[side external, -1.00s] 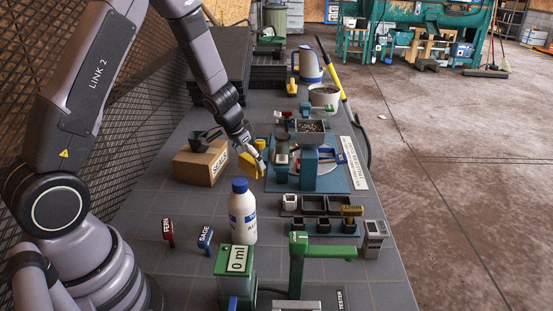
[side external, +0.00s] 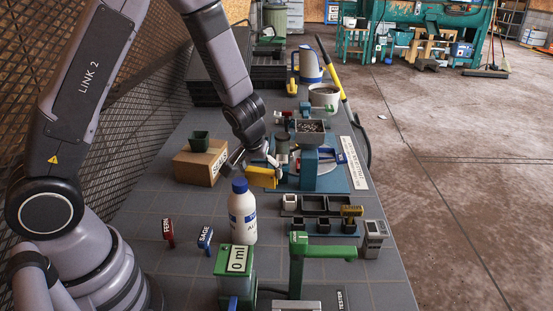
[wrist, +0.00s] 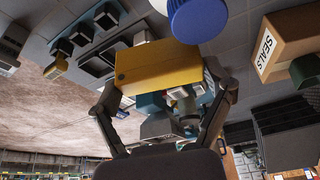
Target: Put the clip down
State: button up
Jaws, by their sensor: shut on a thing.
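The clip appears to be the yellow block-like piece (side external: 262,177), held between the fingers of my gripper (side external: 250,170) above the bench, just behind the white bottle with the blue cap (side external: 242,212). In the wrist view the yellow clip (wrist: 158,66) spans between my two fingers, and my gripper (wrist: 160,95) is shut on it. The bottle's blue cap (wrist: 198,16) shows close beside the clip there. I cannot tell the exact gap between the clip and the bench or the bottle.
A cardboard box marked SEALS (side external: 198,163) with a dark green pot (side external: 199,141) on it stands to the left. The blue mixer stand (side external: 318,178) is to the right. A dark tray (side external: 312,206) and green dispenser (side external: 236,270) are nearer. Bare bench lies left of the bottle.

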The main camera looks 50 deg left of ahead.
jog(key=s+a+f+n+g+y, duration=0.1)
jog(key=s+a+f+n+g, duration=0.25)
jog(key=s+a+n, duration=0.5)
jog(key=s+a+f+n+g, duration=0.35)
jog(key=s+a+n, duration=0.25)
jog(key=a+n, duration=0.55)
jog(key=shift+n, duration=0.5)
jog(key=f, duration=0.5)
jog(key=s+f, duration=0.1)
jog(key=f, duration=0.2)
jog(key=shift+d, duration=0.2)
jog(key=shift+w+f, duration=0.1)
jog(key=shift+f, duration=0.25)
jog(key=shift+f, duration=0.1)
jog(key=o, duration=0.8)
